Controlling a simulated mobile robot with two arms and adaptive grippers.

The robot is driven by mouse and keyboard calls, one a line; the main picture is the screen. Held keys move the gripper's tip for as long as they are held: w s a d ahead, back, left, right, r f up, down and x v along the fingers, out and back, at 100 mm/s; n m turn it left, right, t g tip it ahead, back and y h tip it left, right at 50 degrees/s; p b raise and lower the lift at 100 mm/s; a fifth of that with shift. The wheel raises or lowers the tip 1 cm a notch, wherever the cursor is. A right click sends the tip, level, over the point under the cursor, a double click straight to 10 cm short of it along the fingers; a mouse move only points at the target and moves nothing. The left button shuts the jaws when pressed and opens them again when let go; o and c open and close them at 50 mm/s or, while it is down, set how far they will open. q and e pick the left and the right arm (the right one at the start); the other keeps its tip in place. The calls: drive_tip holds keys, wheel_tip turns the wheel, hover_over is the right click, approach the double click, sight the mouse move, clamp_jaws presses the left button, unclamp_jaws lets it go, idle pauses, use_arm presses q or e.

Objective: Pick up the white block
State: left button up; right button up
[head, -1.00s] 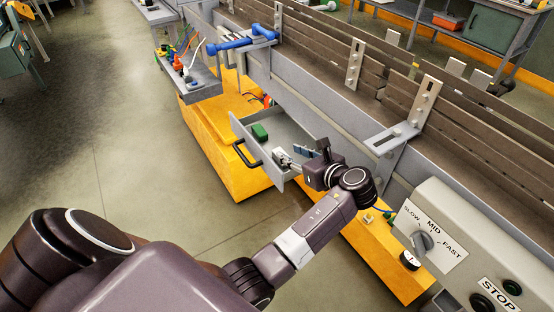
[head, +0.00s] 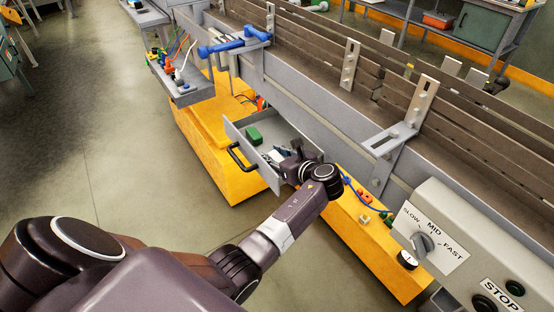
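An open grey drawer (head: 238,132) with a black handle sticks out from the yellow cabinet below the conveyor. My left gripper (head: 276,155) reaches into it from the right, with its fingers low inside the drawer. A small pale patch shows by the fingertips. I cannot tell whether it is the white block or part of the fingers, and no white block shows clearly. Whether the fingers are open or shut is also too small and hidden to tell. My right gripper is not in view.
A green block (head: 254,136) lies in the drawer, left of my gripper. The conveyor (head: 330,65) runs behind it. A control box (head: 440,235) stands at the lower right. Open floor (head: 110,140) lies to the left.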

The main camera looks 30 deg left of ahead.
use_arm(q)
clamp_jaws()
drive_tip(key=shift+r, duration=0.1)
